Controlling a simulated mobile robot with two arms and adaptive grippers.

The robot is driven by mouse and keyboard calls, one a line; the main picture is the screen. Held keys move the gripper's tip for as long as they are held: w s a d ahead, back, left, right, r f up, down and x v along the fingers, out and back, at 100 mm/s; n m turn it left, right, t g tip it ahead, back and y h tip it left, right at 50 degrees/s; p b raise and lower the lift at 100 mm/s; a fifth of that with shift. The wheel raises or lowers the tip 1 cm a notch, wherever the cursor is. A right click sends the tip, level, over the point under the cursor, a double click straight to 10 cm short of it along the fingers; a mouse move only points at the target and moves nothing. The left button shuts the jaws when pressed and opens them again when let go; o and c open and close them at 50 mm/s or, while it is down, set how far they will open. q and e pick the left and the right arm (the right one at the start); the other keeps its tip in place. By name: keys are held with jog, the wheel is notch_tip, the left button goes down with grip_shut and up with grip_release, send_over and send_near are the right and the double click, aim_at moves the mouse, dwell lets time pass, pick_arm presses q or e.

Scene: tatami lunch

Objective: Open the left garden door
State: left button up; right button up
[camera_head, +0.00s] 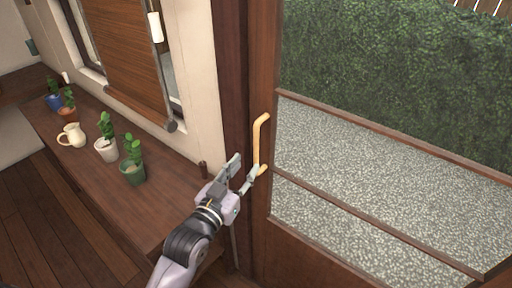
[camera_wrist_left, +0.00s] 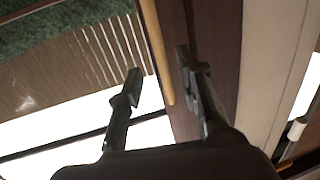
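The garden door (camera_head: 262,215) is a brown wooden frame with glass panes, standing against the dark post on its left in the head view; I see no gap between them. Its yellow bar handle (camera_head: 257,140) is upright on the door's left stile. My left gripper (camera_head: 246,170) is at the handle's lower end with its fingers apart. In the left wrist view the handle (camera_wrist_left: 157,50) runs between the two open fingers of the gripper (camera_wrist_left: 162,75), apart from both as far as I can tell. My right gripper is not in view.
A wooden counter (camera_head: 100,175) runs along the left wall, with a green pot (camera_head: 132,173), a white pot (camera_head: 106,151) and a cream jug (camera_head: 71,136). Gravel (camera_head: 400,190) and a hedge (camera_head: 400,60) show through the glass.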

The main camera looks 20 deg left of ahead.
aim_at(255, 154)
pick_arm(q)
jog(key=w, duration=0.5)
jog(key=w+d+p, duration=0.1)
jog(key=w, duration=0.1)
jog(key=shift+w+d, duration=0.1)
jog(key=shift+w, duration=0.1)
jog(key=shift+c, duration=0.4)
grip_shut()
